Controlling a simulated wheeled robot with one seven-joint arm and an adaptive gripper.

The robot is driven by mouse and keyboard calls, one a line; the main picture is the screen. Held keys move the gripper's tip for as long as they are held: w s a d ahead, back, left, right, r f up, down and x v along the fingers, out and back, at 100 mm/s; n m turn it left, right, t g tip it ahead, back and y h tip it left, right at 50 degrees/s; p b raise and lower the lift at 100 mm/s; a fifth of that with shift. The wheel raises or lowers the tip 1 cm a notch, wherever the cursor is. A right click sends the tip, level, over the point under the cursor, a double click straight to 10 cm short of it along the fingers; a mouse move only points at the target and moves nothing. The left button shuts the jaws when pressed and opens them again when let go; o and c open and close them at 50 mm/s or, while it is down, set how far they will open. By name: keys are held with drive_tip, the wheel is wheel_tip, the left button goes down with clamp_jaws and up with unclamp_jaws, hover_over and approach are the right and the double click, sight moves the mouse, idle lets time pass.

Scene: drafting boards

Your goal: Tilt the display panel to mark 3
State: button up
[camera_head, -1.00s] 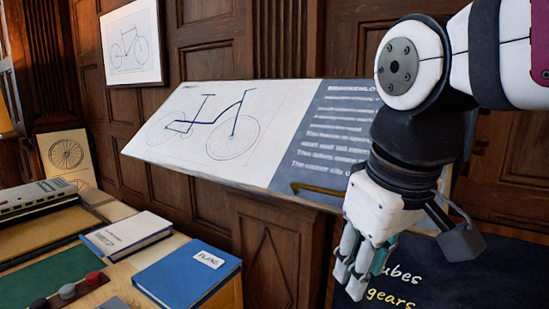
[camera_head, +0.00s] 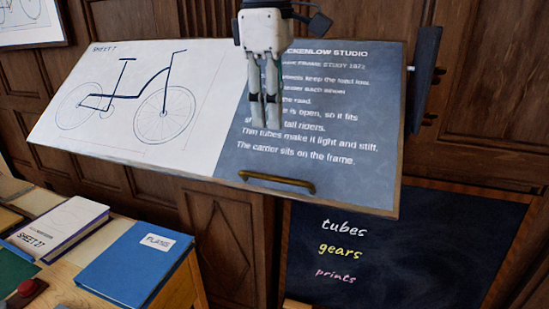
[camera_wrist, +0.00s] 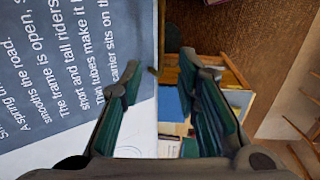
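The display panel (camera_head: 215,120) is a wide sloping board with a bicycle drawing at left and a dark blue text area at right. A brass handle (camera_head: 277,181) runs along its lower front edge. My gripper (camera_head: 264,126) hangs fingers-down in front of the text, above the handle and apart from it. In the wrist view its two fingers (camera_wrist: 160,72) are spread with nothing held between them. The panel (camera_wrist: 60,70) fills the left of that view; the handle cannot be made out there. No numbered marks are readable.
A dark blue upright plate (camera_head: 425,80) stands at the panel's right end. A chalkboard (camera_head: 400,250) is below the panel. A blue book (camera_head: 138,262) and a pale-covered book (camera_head: 58,228) lie on the desk at lower left. Space before the handle looks clear.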

sight(274, 177)
drive_tip(key=f, duration=0.8)
drive_tip(key=w+f+p, duration=0.1)
drive_tip(key=f, duration=0.2)
drive_tip(key=shift+d+f, duration=0.2)
drive_tip(key=shift+f, duration=0.2)
drive_tip(key=shift+c, duration=0.6)
clamp_jaws()
